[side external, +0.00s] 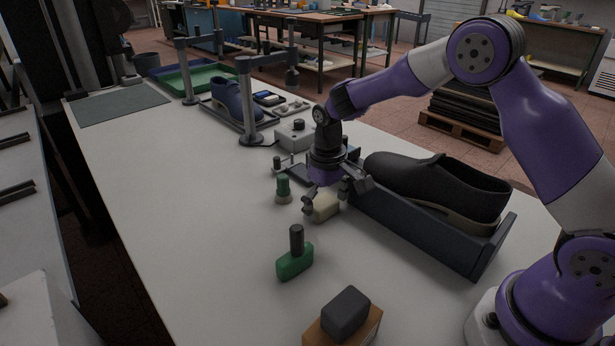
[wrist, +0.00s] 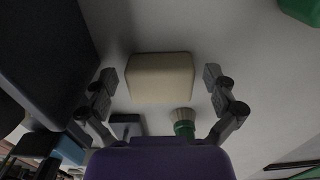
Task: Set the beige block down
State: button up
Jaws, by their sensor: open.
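The beige block (side external: 323,207) sits on the pale table top beside the dark shoe tray. It also shows in the wrist view (wrist: 160,78), between the two fingers with a gap on each side. My gripper (side external: 338,199) is above and around the block, with its fingers apart. In the wrist view my gripper (wrist: 162,85) is open and the fingers do not touch the block. In the side view one finger partly covers the block, so its underside is hard to see.
A green-handled brush (side external: 283,188) stands just left of the block. A green tool with a dark handle (side external: 295,256) and a dark block on a wooden base (side external: 343,318) stand nearer the camera. The dark tray (side external: 430,235) with a black shoe (side external: 436,186) borders the right. The left table area is clear.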

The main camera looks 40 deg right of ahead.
aim_at(326, 203)
notch_tip(326, 203, up, 12)
jog(key=s+r+t, duration=0.2)
jog(key=s, duration=0.7)
jog(key=s+r+t, duration=0.3)
jog(key=s, duration=0.5)
jog(key=shift+s+d+t, duration=0.25)
jog(key=shift+s+t, duration=0.05)
jog(key=shift+s, duration=0.1)
